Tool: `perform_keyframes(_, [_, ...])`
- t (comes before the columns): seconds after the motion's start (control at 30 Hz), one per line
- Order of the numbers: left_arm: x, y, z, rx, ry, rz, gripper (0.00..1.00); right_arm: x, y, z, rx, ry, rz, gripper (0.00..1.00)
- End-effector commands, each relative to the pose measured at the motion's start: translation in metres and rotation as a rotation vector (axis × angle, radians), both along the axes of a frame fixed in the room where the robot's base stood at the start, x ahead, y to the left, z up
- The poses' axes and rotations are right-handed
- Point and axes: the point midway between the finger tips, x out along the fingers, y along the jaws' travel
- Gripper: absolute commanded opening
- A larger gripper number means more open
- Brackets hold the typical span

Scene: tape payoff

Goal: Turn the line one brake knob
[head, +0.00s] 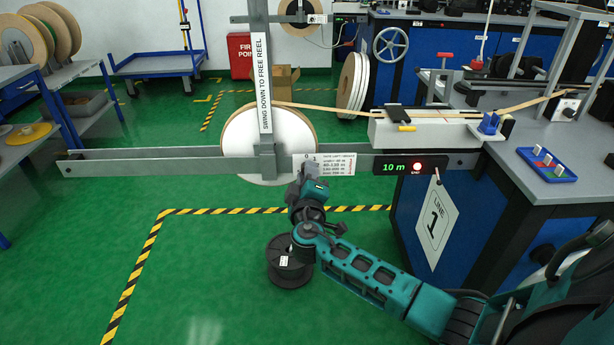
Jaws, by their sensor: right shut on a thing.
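The line one payoff has a white reel (240,130) on a grey horizontal bar (180,166), behind an upright arm (263,80) lettered "SWING DOWN TO FREE REEL". A white label plate (338,165) with a scale and small print is on the bar just right of the reel. My right gripper (309,172) reaches up from below to the left edge of this plate. It is shut on the brake knob there, which the gripper almost wholly hides. The knob's setting cannot be read. My left gripper is out of view.
Tan tape (330,109) runs from the reel to the white guide (430,130). A black spool (289,262) stands on the floor below my right wrist. Green floor at the left is clear.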

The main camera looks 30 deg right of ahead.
Motion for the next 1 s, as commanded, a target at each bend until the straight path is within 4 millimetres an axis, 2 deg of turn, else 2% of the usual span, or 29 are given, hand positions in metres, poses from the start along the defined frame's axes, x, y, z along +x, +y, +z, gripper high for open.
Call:
perform_keyframes(0.33, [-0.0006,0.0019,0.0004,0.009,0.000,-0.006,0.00,0.0000,0.0003,-0.0001,-0.119,0.072,0.001,0.00])
perform_keyframes(0.87, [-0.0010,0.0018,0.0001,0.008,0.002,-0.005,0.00,0.0000,0.0004,-0.0001,-0.137,0.084,0.001,0.00])
perform_keyframes(0.9, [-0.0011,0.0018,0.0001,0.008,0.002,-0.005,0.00,0.0000,0.0004,-0.0001,-0.137,0.084,0.001,0.33])
perform_keyframes(1.0, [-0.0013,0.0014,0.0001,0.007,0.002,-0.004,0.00,0.0000,0.0004,-0.0001,-0.137,0.084,0.001,0.42])
